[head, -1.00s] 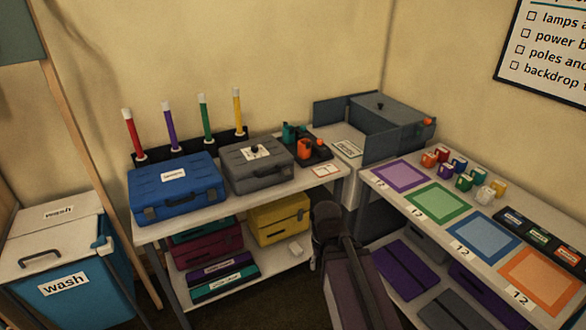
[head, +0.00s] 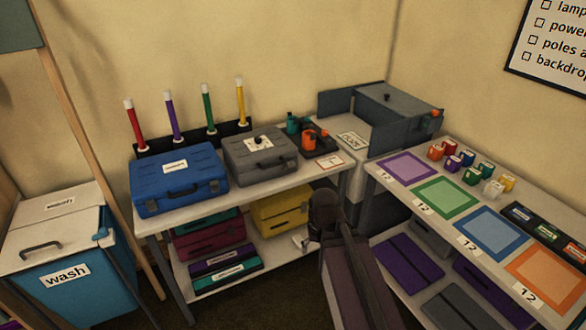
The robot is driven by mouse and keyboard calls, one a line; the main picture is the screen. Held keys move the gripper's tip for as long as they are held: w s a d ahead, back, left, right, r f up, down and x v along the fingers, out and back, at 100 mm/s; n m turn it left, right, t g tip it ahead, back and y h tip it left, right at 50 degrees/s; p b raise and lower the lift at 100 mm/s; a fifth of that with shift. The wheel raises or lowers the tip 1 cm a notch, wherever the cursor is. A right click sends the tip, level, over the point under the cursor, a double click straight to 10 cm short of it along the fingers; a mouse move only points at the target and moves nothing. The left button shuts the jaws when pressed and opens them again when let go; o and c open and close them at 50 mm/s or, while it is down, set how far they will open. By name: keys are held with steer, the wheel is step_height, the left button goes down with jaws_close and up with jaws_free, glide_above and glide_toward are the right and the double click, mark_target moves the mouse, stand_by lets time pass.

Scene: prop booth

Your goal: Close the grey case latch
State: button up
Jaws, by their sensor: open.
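The grey case (head: 262,156) lies flat with its lid down on the left table, just right of the blue case (head: 180,182). A white label with a small dark piece (head: 259,141) is on its top, and a dark handle shows on its front. The latch is too small to tell its position. My gripper (head: 302,239) is small and partly hidden beside my dark arm, low in front of the left table near the lower shelf. It is open and apart from the grey case.
Coloured sticks (head: 207,108) stand in a rack behind the cases. A dark tray (head: 316,143) with orange and teal items sits right of the grey case. A blue wash bin (head: 78,275) stands at left. The right table (head: 390,184) holds coloured mats and small cups.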

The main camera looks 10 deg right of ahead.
steer(key=w+a+f+m+t+y+b, duration=0.3)
steer(key=w+a+f+m+y+b, duration=0.15)
steer(key=w, duration=0.35)
steer(key=m+t+b, duration=1.4)
steer(key=m+b, duration=0.3)
steer(key=m, duration=1)
glide_toward(292, 165)
steer(key=d+v, duration=0.1)
steer(key=v, duration=0.3)
steer(key=shift+w+a+f+y, duration=0.25)
steer(key=shift+w+f+y, duration=0.05)
steer(key=shift+y, duration=0.05)
steer(key=shift+w, duration=0.1)
steer(key=x, duration=1.3)
steer(key=shift+w+a+f, duration=0.15)
steer(key=shift+w+a, duration=0.05)
steer(key=shift+w, duration=0.05)
steer(key=c, duration=1.1)
